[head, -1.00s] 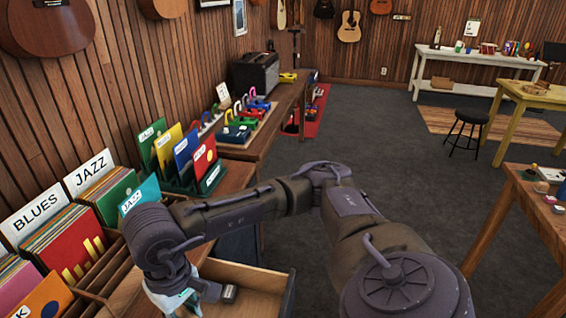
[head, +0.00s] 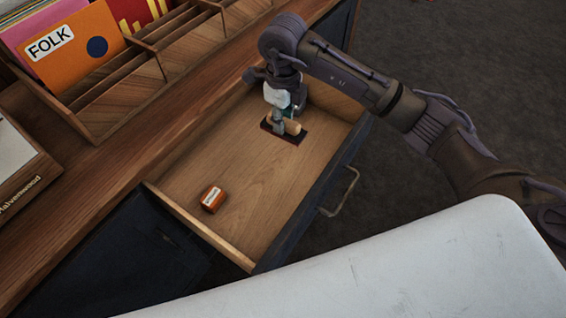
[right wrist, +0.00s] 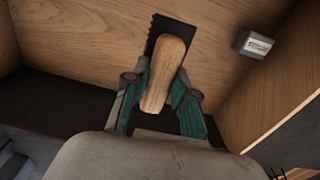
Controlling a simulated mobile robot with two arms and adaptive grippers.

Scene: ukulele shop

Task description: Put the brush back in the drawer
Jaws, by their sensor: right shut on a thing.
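My right gripper (head: 283,120) is inside the open drawer (head: 240,160), toward its far end. It is shut on the brush (head: 291,131), which has a pale wooden handle and a dark, flat, oblong base. The right wrist view shows the wooden handle (right wrist: 165,75) between the green-padded fingers of the gripper (right wrist: 160,100), with the dark base behind it. The brush is at or just above the drawer floor; I cannot tell whether it touches. My left gripper is not in view.
A small red-brown box (head: 212,198) with a label lies near the drawer's near end. A small grey labelled box (right wrist: 254,43) shows in the right wrist view. Record bins with a FOLK divider (head: 50,45) stand on the counter. The drawer's middle is clear.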

